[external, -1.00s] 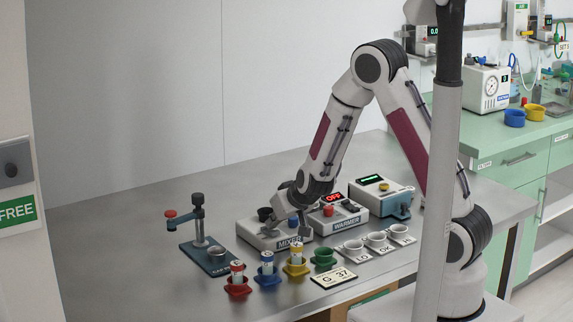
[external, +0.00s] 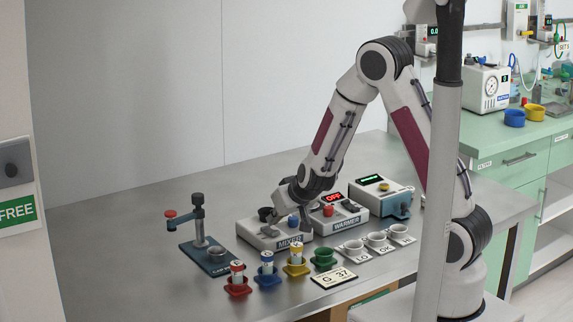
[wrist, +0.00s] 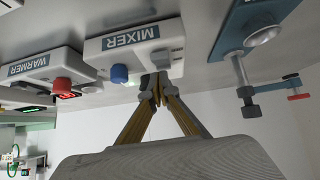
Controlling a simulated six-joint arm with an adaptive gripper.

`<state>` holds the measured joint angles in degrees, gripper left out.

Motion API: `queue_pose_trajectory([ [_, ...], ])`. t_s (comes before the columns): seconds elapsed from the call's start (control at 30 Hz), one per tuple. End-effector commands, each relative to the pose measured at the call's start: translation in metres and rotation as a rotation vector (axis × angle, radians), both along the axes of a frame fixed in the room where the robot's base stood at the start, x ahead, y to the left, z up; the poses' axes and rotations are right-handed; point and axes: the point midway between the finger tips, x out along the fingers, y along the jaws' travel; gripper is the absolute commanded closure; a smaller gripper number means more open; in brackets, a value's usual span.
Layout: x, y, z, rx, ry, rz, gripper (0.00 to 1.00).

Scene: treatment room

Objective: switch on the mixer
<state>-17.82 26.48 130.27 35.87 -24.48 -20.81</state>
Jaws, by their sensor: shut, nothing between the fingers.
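The mixer (external: 262,239) is a light grey box with a "MIXER" label, standing on the steel table. It also shows inverted in the wrist view (wrist: 105,46). Its blue knob (wrist: 119,74) stands beside my fingertips in the wrist view, with a gap between them. A small greenish glow shows near the knob.
The warmer (external: 345,222), with a red knob and a red "OFF" display, stands right of the mixer. A blue stand (external: 205,258) is on the left. Coloured cups (external: 323,259), some holding vials, and white cups (external: 376,240) are in front. The table's back left is clear.

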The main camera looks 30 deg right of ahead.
Motion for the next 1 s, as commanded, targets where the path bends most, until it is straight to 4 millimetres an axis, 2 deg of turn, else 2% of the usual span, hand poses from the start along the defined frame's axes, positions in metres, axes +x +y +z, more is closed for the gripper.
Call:
queue_pose_trajectory([
  [0.27, 0.004, 0.000, 0.027, 0.002, -0.003, -0.001, 1.00],
  [1.0, -0.035, 0.000, 0.079, 0.002, -0.002, -0.001, 1.00],
])
